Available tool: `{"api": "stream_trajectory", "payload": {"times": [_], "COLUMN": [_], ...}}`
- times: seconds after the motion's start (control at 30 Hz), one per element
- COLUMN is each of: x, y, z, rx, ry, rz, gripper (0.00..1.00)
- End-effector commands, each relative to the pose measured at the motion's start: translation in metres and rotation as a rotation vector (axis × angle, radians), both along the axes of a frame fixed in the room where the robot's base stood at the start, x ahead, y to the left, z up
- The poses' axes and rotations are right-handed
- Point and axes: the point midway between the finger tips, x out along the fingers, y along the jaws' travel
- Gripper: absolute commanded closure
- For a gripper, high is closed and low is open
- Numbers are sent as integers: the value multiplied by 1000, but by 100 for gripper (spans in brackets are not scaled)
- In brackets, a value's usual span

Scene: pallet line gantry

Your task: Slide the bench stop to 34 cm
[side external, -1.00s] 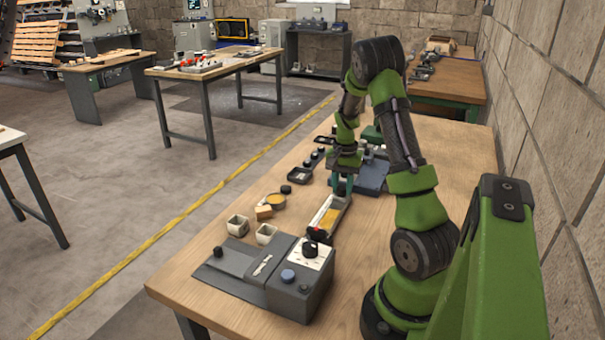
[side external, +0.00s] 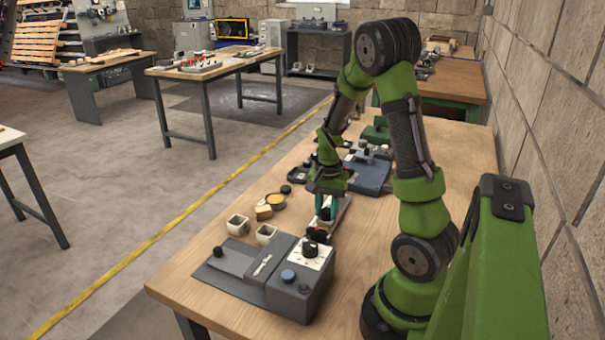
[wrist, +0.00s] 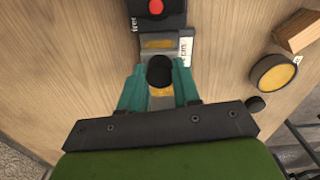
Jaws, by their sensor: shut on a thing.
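The bench stop's round black knob (wrist: 160,71) stands between the teal fingers of my gripper (wrist: 159,84) in the wrist view, and the gripper is shut on it. The stop sits on a narrow grey rail (wrist: 160,32) with a yellow strip, part way along it and short of the dark end block (wrist: 158,15) with a red button. A white scale label (wrist: 186,50) is beside the rail, but its figures are too small to read. In the side view my gripper (side external: 325,209) is low over the rail (side external: 342,214) and hides the stop.
A grey control box (side external: 300,290) with knobs stands at the near end of the rail. A blue-grey fixture (side external: 368,175) is behind.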

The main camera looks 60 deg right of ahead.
Motion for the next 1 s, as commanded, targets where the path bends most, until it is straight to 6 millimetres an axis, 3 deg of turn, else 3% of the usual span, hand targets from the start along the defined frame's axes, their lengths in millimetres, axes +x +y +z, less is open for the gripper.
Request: {"api": "stream_trajectory", "payload": {"times": [0.23,0.27,0.43,0.77,0.87,1.0], "x": [1,1,1,1,1,2], "y": [7,7,6,4,4,3], "z": [0,0,0,3,12,40], "rx": [16,16,14,10,8,6], "ry": [2,2,2,1,-2,-6], "rz": [0,0,0,-1,0,1], "gripper": [100,67,43,43,43,43]}}
